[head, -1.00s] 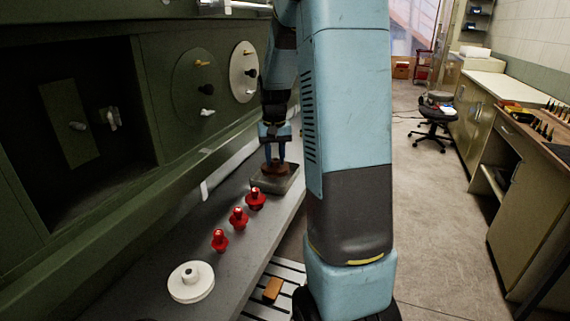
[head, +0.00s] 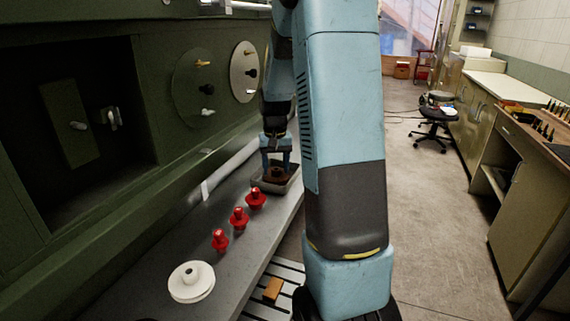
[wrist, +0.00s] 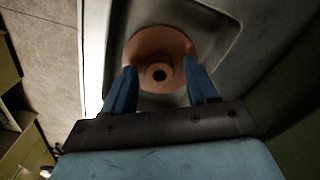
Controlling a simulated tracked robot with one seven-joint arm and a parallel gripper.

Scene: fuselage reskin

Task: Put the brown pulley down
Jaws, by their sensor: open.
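The brown pulley (wrist: 150,52) sits in a shallow grey tray (wrist: 222,52) in the wrist view, its central hole facing up. In the head view the pulley (head: 277,174) is a small brown shape in the tray (head: 262,186) at the far end of the grey ledge, partly hidden by my gripper. My gripper (wrist: 162,88) is open, with one blue finger on either side of the pulley's near part. In the head view my gripper (head: 276,162) is just above the pulley. Whether the fingers touch it I cannot tell.
Several red knobbed parts (head: 239,218) stand in a row on the ledge (head: 232,268), nearer than the tray. A white pulley (head: 191,281) lies at the near end. The green panel wall (head: 150,180) rises close on the left. An orange block (head: 272,289) is on the slatted surface below.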

